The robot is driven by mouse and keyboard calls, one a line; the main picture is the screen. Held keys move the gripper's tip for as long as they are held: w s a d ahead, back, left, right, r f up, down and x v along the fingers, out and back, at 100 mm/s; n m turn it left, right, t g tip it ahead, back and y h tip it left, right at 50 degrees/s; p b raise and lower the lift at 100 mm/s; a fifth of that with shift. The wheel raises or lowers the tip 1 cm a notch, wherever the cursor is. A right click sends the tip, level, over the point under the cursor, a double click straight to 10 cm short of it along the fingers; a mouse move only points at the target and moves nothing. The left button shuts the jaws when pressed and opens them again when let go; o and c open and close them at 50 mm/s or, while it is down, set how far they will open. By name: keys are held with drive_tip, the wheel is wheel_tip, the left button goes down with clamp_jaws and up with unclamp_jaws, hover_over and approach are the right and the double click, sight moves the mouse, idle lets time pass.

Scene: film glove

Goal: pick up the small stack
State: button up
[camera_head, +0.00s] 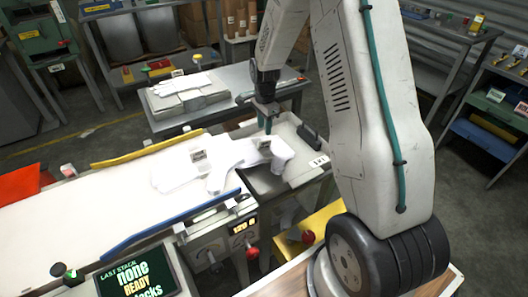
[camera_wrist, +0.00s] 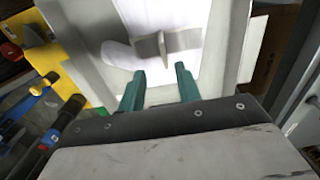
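White glove stacks lie at the end of the pale work surface in the head view. One stack (camera_head: 232,152) has a grey band near the tray and lies just below my gripper. Another banded stack (camera_head: 172,172) lies to its left, partly overlapping it in view. I cannot read which is labelled small. My gripper (camera_head: 267,126) points down with teal fingers. In the wrist view my gripper (camera_wrist: 159,78) is open and empty, its fingers apart. A white stack with a grey band (camera_wrist: 166,44) lies beyond the fingertips, apparently not between them.
A grey tray (camera_head: 308,178) with a label stands at the right end of the surface. A further glove stack (camera_head: 186,82) lies on the table behind. Blue (camera_head: 165,226) and yellow (camera_head: 145,150) rails edge the surface. A display (camera_head: 137,277) stands in front.

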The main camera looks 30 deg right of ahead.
sight(264, 141)
drive_tip(key=f, duration=0.8)
drive_tip(key=shift+w+f, duration=0.15)
drive_tip(key=shift+w, duration=0.2)
clamp_jaws()
